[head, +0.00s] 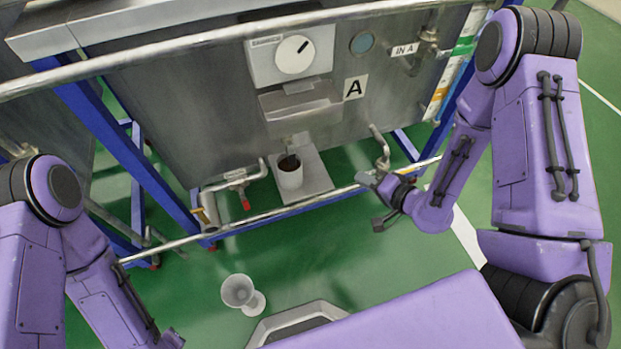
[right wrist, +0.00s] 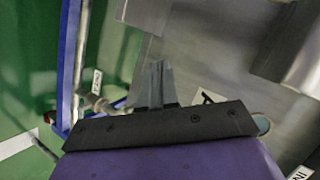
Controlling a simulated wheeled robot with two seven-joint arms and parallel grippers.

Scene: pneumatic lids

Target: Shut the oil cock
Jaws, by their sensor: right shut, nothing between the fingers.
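A small pipe with a red-handled cock (head: 245,202) comes out low on the left of the steel tank; the red handle hangs down. Another bent pipe (head: 383,158) comes out low on the right. Their labels are too small to read, so I cannot tell which is the oil cock. My right gripper (head: 366,179) is shut and empty, close to the right pipe's lower end in the head view. Its fingers (right wrist: 155,85) are together in the right wrist view, with a labelled fitting (right wrist: 97,101) to their left. My left gripper is out of view.
A steel rail (head: 310,202) runs low before the tank (head: 190,120). A grey funnel-like vessel (head: 238,290) is on the green floor. A dial (head: 294,54) is above.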

